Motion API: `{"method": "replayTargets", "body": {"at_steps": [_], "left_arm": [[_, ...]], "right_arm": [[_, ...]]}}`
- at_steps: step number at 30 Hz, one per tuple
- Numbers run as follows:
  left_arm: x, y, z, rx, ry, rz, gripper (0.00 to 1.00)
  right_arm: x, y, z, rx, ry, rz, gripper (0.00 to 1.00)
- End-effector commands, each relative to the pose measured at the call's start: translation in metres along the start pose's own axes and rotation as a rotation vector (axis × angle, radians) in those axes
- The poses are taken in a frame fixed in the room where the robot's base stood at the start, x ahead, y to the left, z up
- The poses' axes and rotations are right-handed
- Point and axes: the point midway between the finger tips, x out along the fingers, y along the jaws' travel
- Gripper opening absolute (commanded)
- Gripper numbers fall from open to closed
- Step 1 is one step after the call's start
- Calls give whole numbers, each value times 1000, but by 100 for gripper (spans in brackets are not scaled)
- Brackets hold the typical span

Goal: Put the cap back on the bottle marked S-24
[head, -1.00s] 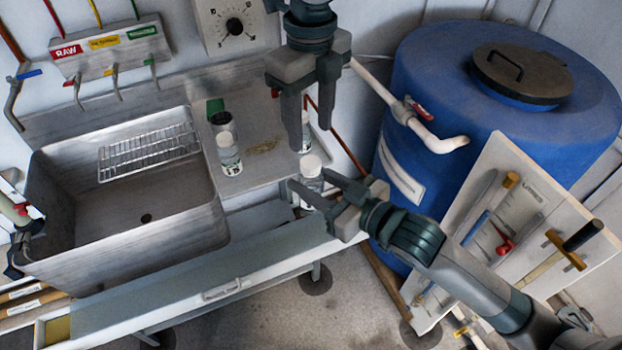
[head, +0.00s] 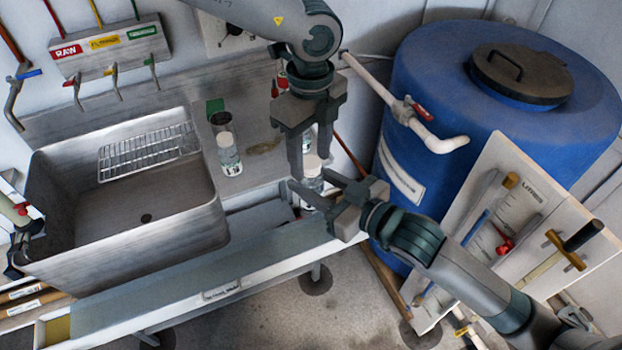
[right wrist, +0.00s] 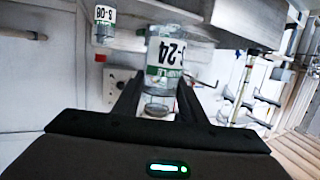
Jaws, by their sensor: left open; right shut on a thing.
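The bottle marked S-24 (right wrist: 165,55) is clear with a white and green label, upside down in the right wrist view. In the head view the bottle (head: 312,185) is upright at the counter's front edge, with a pale round top. I cannot tell whether that top is a cap or the bare neck. My right gripper (head: 318,192) is shut on this bottle from the right; its fingers also show in the right wrist view (right wrist: 155,98). My left gripper (head: 310,160) is open, pointing down from above, its fingers around or just behind the bottle's top. No separate cap can be made out.
A bottle marked S-08 (right wrist: 103,22) shows in the right wrist view. A blue barrel (head: 440,85) and a tool board (head: 520,200) stand right.

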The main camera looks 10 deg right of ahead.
Motion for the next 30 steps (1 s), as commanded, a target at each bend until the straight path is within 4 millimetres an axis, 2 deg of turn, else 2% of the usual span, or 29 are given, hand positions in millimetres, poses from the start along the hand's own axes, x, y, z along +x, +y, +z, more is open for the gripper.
{"method": "replayTargets", "body": {"at_steps": [1,6,17,23,30], "left_arm": [[0,0,0,0,0,0,42],[0,0,0,0,0,0,4],[0,0,0,43,1,0,3],[1,1,0,285,4,0,3],[1,1,0,685,4,-3,3]], "right_arm": [[0,0,-1,0,1,0,0],[0,0,-1,0,1,0,0],[0,0,0,0,1,0,0],[0,0,0,0,1,0,0],[0,0,0,0,1,0,0]]}}
